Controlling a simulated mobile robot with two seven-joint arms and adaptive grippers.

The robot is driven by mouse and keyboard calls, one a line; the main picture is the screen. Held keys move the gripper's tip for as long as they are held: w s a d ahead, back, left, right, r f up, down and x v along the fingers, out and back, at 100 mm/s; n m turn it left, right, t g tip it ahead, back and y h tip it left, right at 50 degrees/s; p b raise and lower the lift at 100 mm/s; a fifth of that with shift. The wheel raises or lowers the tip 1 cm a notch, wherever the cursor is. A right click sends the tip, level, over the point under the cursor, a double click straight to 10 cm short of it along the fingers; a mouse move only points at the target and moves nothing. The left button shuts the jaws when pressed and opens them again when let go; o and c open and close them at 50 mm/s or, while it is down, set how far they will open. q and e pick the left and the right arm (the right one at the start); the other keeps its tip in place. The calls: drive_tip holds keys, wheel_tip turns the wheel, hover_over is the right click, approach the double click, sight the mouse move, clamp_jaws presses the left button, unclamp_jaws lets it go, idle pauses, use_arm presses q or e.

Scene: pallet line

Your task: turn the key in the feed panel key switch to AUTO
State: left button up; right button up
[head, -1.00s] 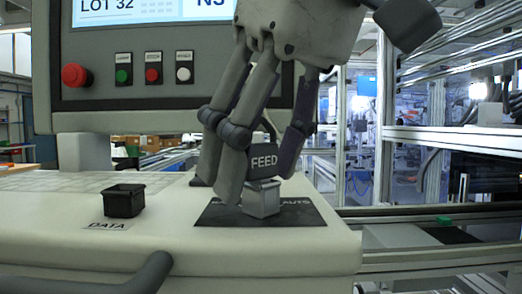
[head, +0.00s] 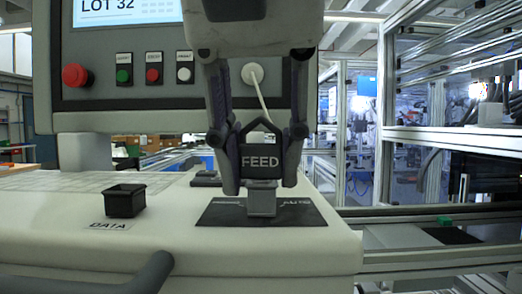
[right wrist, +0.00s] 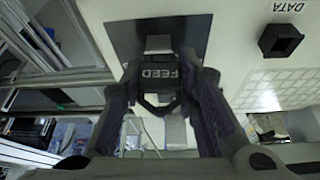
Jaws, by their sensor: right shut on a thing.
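The black key with its FEED tag (head: 260,160) stands upright in the grey key switch (head: 262,204). The switch sits on a dark plate (head: 212,214) with AUTO lettered at its right and another label, too small to read, at its left. My right gripper (head: 260,183) points down and is shut on the key, one finger on each side of the tag. In the right wrist view the FEED tag (right wrist: 160,74) lies between the fingers, with the switch (right wrist: 158,44) beyond it. The left gripper is not in view.
An empty black square holder (head: 125,201) labelled DATA stands left on the cream console. Behind is a grey panel with a red knob (head: 76,76), several small buttons and a screen (head: 125,10). A metal-framed line (head: 440,135) stands right. Bare console top lies between holder and plate.

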drive_tip(key=m+h, duration=0.1)
drive_tip(key=m, duration=0.3)
drive_tip(key=shift+h, duration=0.3)
drive_tip(key=shift+m+g, duration=0.5)
drive_tip(key=shift+m, duration=0.3)
drive_tip(key=m+h, duration=0.1)
drive_tip(key=m, duration=0.1)
drive_tip(key=shift+m, duration=0.4)
drive_tip(key=o, duration=1.7)
drive_tip(key=shift+g, duration=0.3)
